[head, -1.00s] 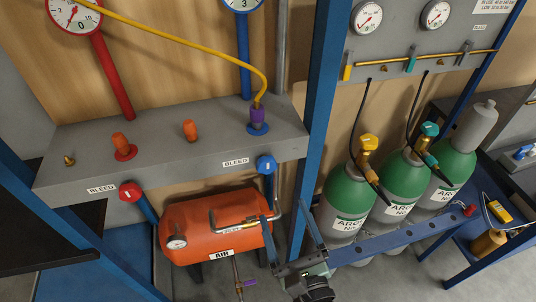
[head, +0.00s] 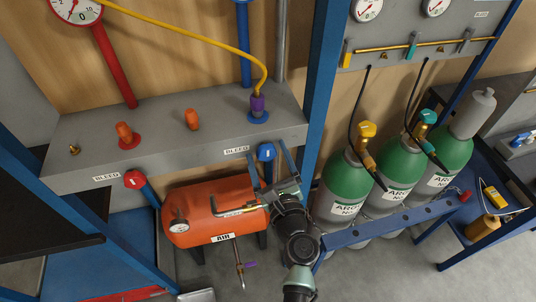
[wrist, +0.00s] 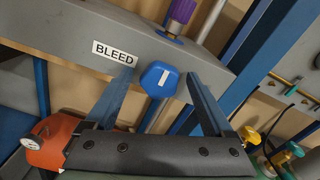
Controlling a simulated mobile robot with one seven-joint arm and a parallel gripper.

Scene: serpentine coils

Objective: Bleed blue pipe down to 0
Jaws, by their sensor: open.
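The blue pipe (head: 244,45) rises at the back of the grey bench (head: 75,178); its gauge is cut off by the top edge of the head view. The blue bleed knob (head: 266,152) is on the bench front, right of a BLEED label (head: 236,150). In the wrist view the blue knob (wrist: 158,78) has a white mark and appears between my fingers, with gaps on both sides. My gripper (head: 267,150) is open and empty; its fingers point up at the knob. It also shows in the wrist view (wrist: 159,75). I cannot tell whether the fingertips reach the knob's depth.
A red bleed knob (head: 134,179) is at the left. A yellow hose (head: 185,32) runs to a purple fitting (head: 257,102) above the blue knob. An orange air tank (head: 205,205) lies below. A blue post (head: 322,95) and green cylinders (head: 345,185) stand right.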

